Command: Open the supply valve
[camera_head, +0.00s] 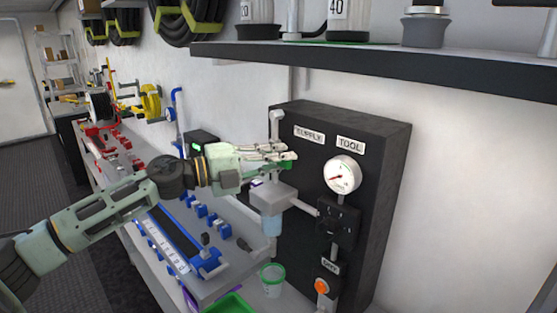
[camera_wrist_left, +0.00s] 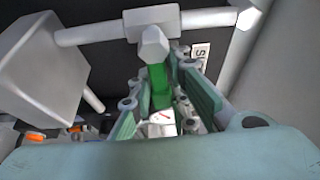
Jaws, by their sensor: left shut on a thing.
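The supply valve's green handle (camera_head: 289,163) is at the left side of the black panel (camera_head: 385,165), below the label reading SUPPLY (camera_head: 308,134). My left gripper (camera_head: 278,155) reaches in from the left and its fingers are shut around this handle. In the left wrist view the green handle (camera_wrist_left: 160,88) lies lengthwise between the two fingers, under a grey hex-shaped valve stem (camera_wrist_left: 153,46) on a horizontal grey pipe (camera_wrist_left: 95,32). The fingers partly hide the handle in the head view. My right gripper is not in view.
A grey filter block (camera_head: 272,194) with a bluish bowl hangs just below the gripper. A round gauge (camera_head: 342,174) and a black regulator (camera_head: 338,222) are to its right. A dark shelf (camera_head: 400,72) overhangs the panel. A bench (camera_head: 235,285) with blue tools is below left.

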